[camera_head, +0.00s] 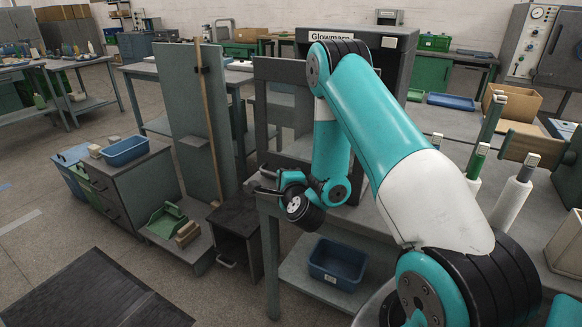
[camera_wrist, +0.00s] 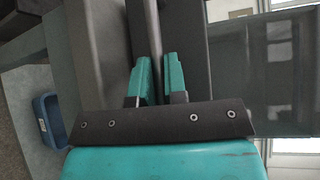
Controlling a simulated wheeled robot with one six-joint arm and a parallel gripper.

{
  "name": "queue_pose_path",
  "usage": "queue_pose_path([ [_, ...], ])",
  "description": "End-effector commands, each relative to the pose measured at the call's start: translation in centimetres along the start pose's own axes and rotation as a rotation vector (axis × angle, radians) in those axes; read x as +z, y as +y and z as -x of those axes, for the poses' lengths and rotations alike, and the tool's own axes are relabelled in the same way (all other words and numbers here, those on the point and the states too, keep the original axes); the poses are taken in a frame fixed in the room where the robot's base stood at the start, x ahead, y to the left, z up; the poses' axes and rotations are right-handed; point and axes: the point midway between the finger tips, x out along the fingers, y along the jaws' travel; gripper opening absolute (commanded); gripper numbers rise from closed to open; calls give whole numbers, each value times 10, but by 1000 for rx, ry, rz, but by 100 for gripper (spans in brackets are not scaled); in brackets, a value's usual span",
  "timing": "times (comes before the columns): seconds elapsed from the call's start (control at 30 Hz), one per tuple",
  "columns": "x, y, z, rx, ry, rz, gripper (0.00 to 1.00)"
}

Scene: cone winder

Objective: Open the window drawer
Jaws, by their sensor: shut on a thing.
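The bar runs along dark grey panels. I cannot tell which part of the window drawer it is, and the drawer's outline is partly hidden by my arm. An upright grey frame with openings (camera_head: 278,68) stands just behind my gripper.
A blue bin (camera_head: 337,262) sits on the bench's lower shelf. Left are a tall grey panel (camera_head: 180,115), a low dark cabinet (camera_head: 236,222) and a drawer cabinet (camera_head: 120,192) with a blue tray on top. White posts stand at the right.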

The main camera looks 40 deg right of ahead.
Motion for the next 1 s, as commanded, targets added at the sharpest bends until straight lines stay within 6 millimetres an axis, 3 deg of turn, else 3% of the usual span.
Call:
queue_pose_path([
  [0.2, 20, 5, 14, 2, -1, 1, 0],
  [0.67, 25, 7, 17, 1, 1, 2, 0],
  [0.7, 25, 7, 17, 1, 2, 2, 17],
  [0.8, 24, 7, 17, 1, 1, 2, 38],
  [1.0, 24, 6, 16, 0, 2, 2, 38],
])
